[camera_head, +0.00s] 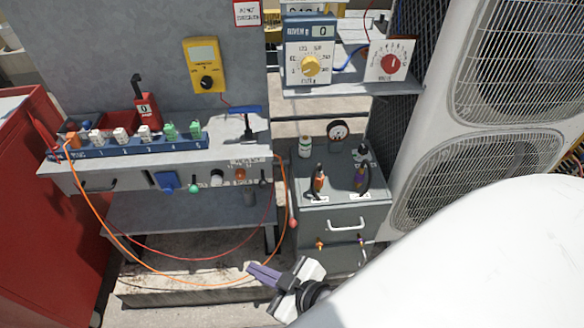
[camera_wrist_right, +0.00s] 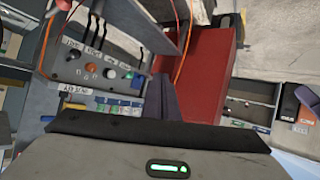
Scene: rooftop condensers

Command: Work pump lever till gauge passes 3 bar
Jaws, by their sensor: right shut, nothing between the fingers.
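A small round dial gauge (camera_head: 338,130) with a white face and dark rim stands at the back of the grey cabinet top; its reading is too small to tell. A blue bar (camera_head: 236,109) on a dark post stands at the right end of the workbench; I cannot tell whether it is the pump lever. My right gripper (camera_head: 254,270) is low in front of the bench and cabinet, its purple-grey fingers shut and empty, apart from both. Its fingers (camera_wrist_right: 164,90) also show in the right wrist view. My left gripper is not in view.
A blue terminal strip (camera_head: 180,146) and a red box with a black lever (camera_head: 147,110) are on the bench. An orange cable (camera_head: 130,266) loops down in front. A red cabinet (camera_head: 60,220) stands left, condenser units (camera_head: 480,170) right. My white arm covers the lower right.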

